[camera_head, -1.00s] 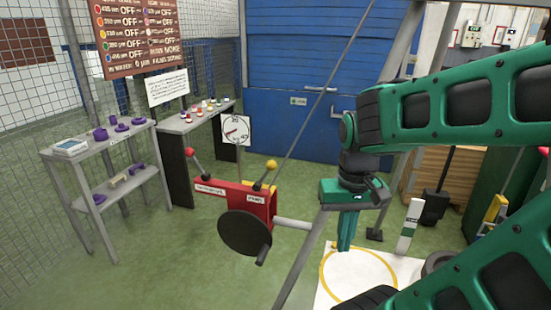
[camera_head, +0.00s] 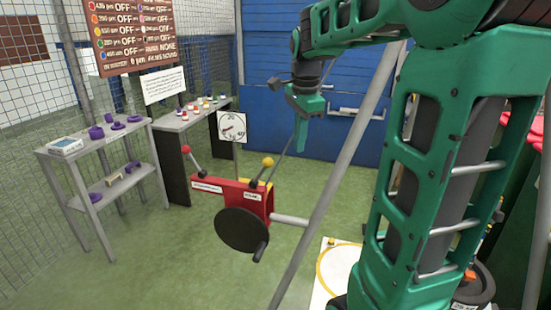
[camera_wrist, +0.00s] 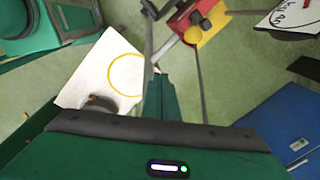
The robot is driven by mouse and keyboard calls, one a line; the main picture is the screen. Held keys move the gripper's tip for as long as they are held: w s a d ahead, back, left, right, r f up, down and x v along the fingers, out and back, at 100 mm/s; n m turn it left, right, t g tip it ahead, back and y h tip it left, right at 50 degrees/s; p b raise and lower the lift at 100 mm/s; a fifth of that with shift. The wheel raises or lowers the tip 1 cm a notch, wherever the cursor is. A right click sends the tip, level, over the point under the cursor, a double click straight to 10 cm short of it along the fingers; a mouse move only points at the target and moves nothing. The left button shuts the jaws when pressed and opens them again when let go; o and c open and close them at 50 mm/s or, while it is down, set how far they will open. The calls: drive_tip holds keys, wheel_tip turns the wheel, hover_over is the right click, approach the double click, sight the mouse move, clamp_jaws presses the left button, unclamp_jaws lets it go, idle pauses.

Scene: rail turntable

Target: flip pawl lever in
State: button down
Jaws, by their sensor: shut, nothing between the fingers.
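A red winch box (camera_head: 230,194) with a dark round disc (camera_head: 242,229) and a crank handle stands in the middle of the head view. Two levers rise from it: one with a red knob (camera_head: 186,149) on the left, one with a yellow knob (camera_head: 267,162) on the right. I cannot read the small labels to tell which is the pawl lever. My gripper (camera_head: 301,136) is shut and empty, pointing down, up and right of the yellow knob in the picture and apart from it. In the wrist view the fingers (camera_wrist: 160,97) are together, below the yellow knob (camera_wrist: 199,19).
A slanted grey pole (camera_head: 345,165) runs between my arm and the winch box, and a thin line rises past the yellow knob. A grey shelf (camera_head: 95,150) with purple parts stands left. A dial (camera_head: 232,126) stands behind the box. A white board with a yellow ring (camera_head: 322,275) lies right.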

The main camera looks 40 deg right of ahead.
drive_tip(key=w, duration=0.1)
drive_tip(key=w+r+m, duration=0.1)
drive_tip(key=w+m, duration=0.1)
drive_tip(key=w, duration=0.1)
drive_tip(key=shift+d+r, duration=0.15)
drive_tip(key=shift+d, duration=0.15)
drive_tip(key=shift+s, duration=0.1)
hover_over(261, 172)
drive_tip(key=s+d, duration=0.3)
drive_tip(key=d, duration=0.1)
wheel_tip(261, 172, down, 8)
drive_tip(key=shift+d+f, duration=0.2)
drive_tip(key=shift+f, duration=0.05)
drive_tip(key=shift+w, duration=0.15)
